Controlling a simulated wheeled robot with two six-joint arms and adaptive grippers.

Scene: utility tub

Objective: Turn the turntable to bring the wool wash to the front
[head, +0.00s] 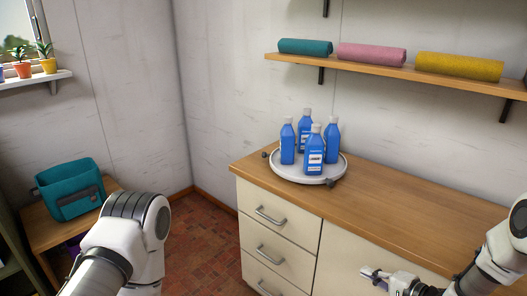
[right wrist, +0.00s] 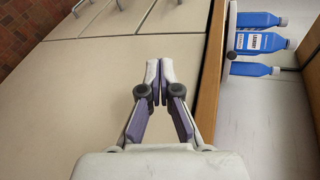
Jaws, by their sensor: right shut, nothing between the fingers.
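A round white turntable (head: 309,178) sits on the left part of the wooden counter, with dark knobs at its rim. Several blue bottles with pale caps stand upright on it. The front bottle (head: 314,157) shows a white label; I cannot read which one is the wool wash. In the right wrist view, blue bottles (right wrist: 262,41) show at the upper right beyond the counter edge. My right gripper (head: 366,271) is shut and empty in front of the cabinet, below the counter top and apart from the turntable. It also shows in the right wrist view (right wrist: 153,75). My left gripper is out of view.
The counter top (head: 415,205) is clear right of the turntable. Drawers with metal handles (head: 271,215) are below it. A wall shelf (head: 390,72) holds rolled towels above. A teal bag (head: 69,188) sits on a small table at the left.

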